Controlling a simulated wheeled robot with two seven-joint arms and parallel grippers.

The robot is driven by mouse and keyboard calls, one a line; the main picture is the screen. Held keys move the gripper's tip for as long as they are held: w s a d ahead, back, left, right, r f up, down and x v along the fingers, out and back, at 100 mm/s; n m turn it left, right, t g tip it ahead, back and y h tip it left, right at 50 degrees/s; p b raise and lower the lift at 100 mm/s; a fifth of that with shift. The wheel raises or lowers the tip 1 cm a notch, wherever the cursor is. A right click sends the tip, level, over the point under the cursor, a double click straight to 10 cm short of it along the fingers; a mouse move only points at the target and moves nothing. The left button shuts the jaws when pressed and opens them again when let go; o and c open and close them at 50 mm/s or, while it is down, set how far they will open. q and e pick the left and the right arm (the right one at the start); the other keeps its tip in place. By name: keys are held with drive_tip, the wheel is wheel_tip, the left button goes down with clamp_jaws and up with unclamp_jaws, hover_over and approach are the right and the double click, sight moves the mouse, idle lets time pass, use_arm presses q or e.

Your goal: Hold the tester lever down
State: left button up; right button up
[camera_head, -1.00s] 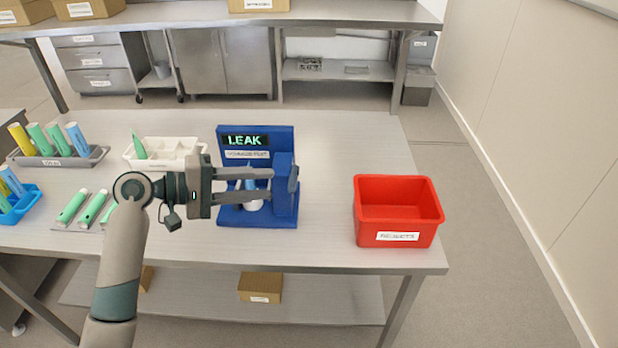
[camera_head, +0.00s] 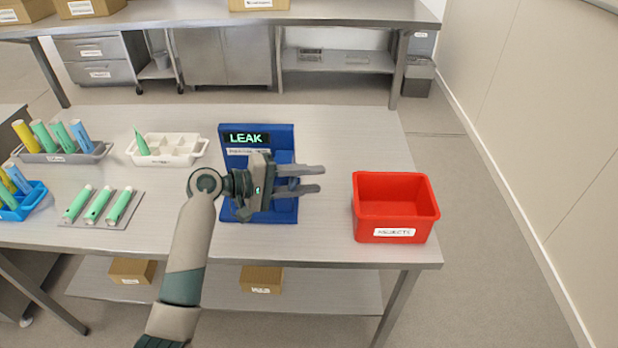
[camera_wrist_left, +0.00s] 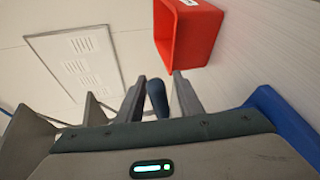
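The blue tester (camera_head: 230,158) stands on the table with "LEAK" lit in green on its display (camera_head: 246,138). My left gripper (camera_head: 322,179) is in front of the tester, and its fingers reach past the tester's right side. In the left wrist view the fingers (camera_wrist_left: 162,85) are apart, with the dark blue lever (camera_wrist_left: 157,98) showing between them. I cannot tell whether either finger touches it. My right gripper is not in view.
A red rejects bin (camera_head: 396,224) stands to the right of the tester. A white compartment tray (camera_head: 185,150) holding a green tube is on the left. A grey rack (camera_head: 40,158), a blue rack (camera_head: 30,203) and a flat tray of green tubes (camera_head: 82,223) lie farther left.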

use_arm(q)
drive_tip(key=shift+c, duration=0.2)
clamp_jaws()
drive_tip(key=shift+f, duration=0.1)
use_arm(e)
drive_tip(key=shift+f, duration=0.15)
